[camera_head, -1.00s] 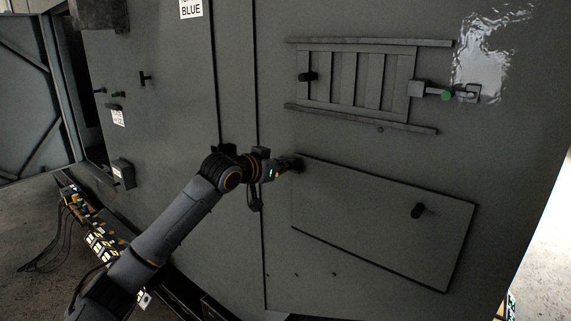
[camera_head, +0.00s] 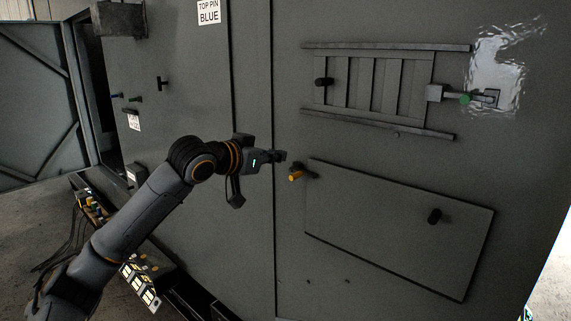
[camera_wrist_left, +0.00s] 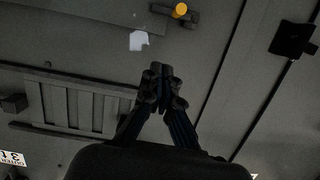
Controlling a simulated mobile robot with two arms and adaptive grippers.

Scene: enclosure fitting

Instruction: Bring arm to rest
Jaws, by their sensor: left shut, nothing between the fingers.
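My left gripper (camera_head: 281,156) is shut and empty, in front of the grey enclosure wall. In the head view its fingertips are just above and left of an orange-ended latch (camera_head: 296,176), with a visible gap between them. In the left wrist view the closed fingers (camera_wrist_left: 161,72) point toward the top, and the orange latch end (camera_wrist_left: 181,10) shows beyond them, apart. My left arm reaches in from the lower left. My right gripper is not in view.
An open door (camera_head: 35,95) stands at far left.

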